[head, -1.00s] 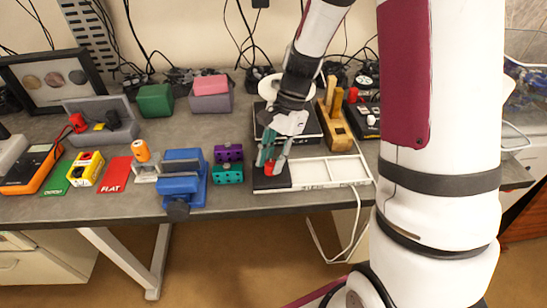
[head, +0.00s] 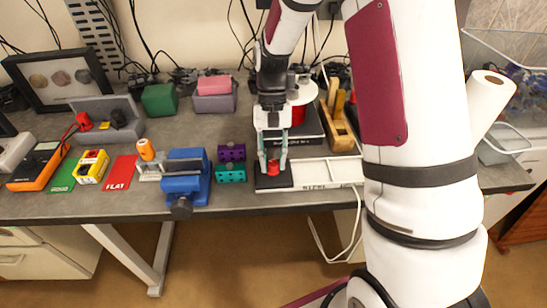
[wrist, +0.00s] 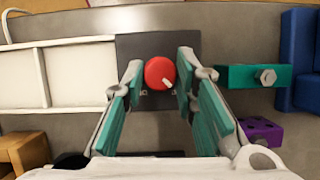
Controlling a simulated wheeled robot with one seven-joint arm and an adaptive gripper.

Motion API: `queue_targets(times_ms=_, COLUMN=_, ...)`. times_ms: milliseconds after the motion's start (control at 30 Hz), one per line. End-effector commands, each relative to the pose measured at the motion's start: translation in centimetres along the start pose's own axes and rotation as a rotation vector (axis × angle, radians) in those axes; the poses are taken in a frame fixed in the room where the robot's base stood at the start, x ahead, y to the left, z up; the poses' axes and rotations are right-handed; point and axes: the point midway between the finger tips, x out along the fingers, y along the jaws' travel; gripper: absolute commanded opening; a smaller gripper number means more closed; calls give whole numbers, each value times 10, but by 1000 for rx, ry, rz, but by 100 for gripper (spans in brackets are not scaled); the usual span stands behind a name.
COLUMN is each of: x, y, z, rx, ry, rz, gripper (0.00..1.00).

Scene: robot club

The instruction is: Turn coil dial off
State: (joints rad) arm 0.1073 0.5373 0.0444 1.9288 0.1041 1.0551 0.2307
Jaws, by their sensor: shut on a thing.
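The red coil dial (head: 273,168) is a round knob with a short white pointer mark, which shows in the wrist view (wrist: 158,68) toward the lower right of its face. It sits on a black panel (head: 264,184) at the left end of a white-framed coil unit (head: 334,170), near the table's front edge. My gripper (head: 273,161) points down over the dial. Its teal-padded fingers are closed on the dial, one on each side in the wrist view. The fingers partly cover the dial's sides in the head view.
Purple (head: 231,152) and teal (head: 230,173) blocks and a blue vise (head: 186,178) stand left of the panel. A black device (head: 311,138) with a red cylinder is behind it. A wooden plane (head: 338,122) stands behind right. A white cable hangs off the front edge.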

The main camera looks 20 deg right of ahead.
Motion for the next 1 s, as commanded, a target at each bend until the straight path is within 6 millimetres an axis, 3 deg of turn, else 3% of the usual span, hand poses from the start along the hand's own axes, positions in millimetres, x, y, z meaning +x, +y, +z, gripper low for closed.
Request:
queue_targets(times_ms=667, x=0, y=0, z=0, rx=-62, ry=1, rz=25, gripper=0)
queue_targets(times_ms=700, x=0, y=0, z=0, rx=-61, ry=1, rz=25, gripper=28)
queue_targets(times_ms=767, x=0, y=0, z=0, rx=-61, ry=1, rz=25, gripper=42)
queue_targets(times_ms=1000, x=0, y=0, z=0, rx=-61, ry=1, rz=25, gripper=45)
